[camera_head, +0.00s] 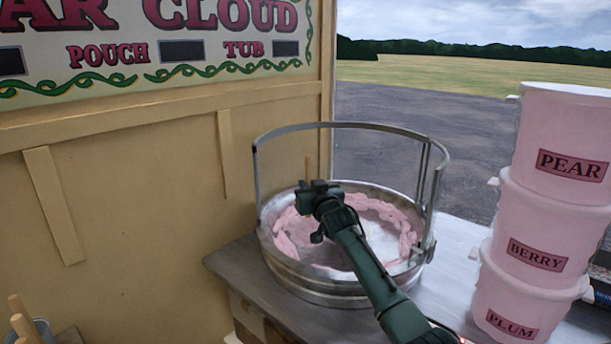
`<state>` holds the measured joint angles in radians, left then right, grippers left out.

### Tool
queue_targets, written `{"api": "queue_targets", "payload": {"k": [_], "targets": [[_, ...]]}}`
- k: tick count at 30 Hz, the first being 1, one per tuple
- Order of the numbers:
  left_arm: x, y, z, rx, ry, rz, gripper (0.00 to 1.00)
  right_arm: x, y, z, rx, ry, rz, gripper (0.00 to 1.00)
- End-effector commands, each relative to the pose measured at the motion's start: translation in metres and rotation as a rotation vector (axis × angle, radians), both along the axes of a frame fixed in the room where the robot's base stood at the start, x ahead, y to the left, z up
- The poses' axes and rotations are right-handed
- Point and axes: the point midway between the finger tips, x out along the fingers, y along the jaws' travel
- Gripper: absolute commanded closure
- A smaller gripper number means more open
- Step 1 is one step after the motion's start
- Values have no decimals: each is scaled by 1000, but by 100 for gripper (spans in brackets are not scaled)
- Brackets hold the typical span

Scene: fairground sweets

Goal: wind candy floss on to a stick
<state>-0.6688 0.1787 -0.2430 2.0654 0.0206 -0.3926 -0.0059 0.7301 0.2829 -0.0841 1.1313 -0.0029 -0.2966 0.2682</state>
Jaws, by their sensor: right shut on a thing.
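The candy floss machine is a round steel bowl (320,291) with a raised metal guard rail around its back. Pink candy floss (385,210) lies in a ring along the inside of the bowl wall. My right gripper (318,187) is over the left back part of the bowl. It is shut on a wooden stick (309,168), whose upper end stands up above the jaws. The stick's lower part is hidden behind the gripper, so I cannot tell whether floss is on it. My left gripper is not in view.
Several pink tubs (545,225) labelled Pear, Berry and Plum are stacked at the right. More wooden sticks (20,318) stand in a metal holder at the lower left. A tan wall with a price sign (150,50) rises behind and left of the bowl.

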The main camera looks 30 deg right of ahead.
Motion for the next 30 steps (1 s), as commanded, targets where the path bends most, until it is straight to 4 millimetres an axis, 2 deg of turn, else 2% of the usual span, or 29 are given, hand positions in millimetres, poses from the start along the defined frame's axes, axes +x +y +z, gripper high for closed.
{"api": "queue_targets", "payload": {"k": [3, 8, 15, 21, 30], "targets": [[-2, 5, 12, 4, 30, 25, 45, -18, -3, 7, 0, 3, -1, 100], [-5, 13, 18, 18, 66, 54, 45, -43, -9, 7, 0, 2, -1, 100], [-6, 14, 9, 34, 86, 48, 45, -69, -26, -1, -1, 0, -1, 100], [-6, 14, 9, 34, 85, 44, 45, -77, -31, 0, 0, -2, -1, 100], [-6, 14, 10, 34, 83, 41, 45, -78, -32, 0, 1, -1, -1, 100]]}}
